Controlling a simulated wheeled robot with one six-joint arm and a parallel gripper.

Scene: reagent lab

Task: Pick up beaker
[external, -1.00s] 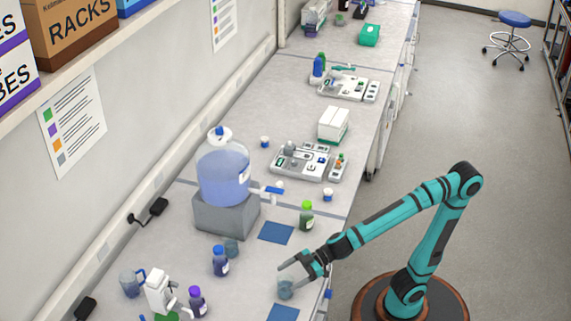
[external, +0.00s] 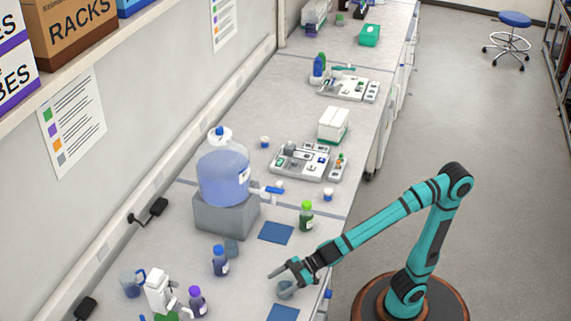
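A small clear grey beaker (external: 286,291) stands on the bench near its front edge, just behind a blue mat. My gripper (external: 279,281) is low at the beaker, with its fingers apart. One finger points left behind the beaker; the other finger is hard to tell from the beaker, which it partly hides. Whether the fingers touch the glass cannot be seen. Another small grey-blue beaker (external: 231,247) stands farther back, beside the grey block.
A blue-capped bottle (external: 220,262), a purple-capped bottle (external: 197,301) and a green-capped bottle (external: 306,217) stand nearby. A large carboy (external: 223,172) sits on a grey block (external: 222,216). Blue mats (external: 276,233) lie on both sides of my gripper.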

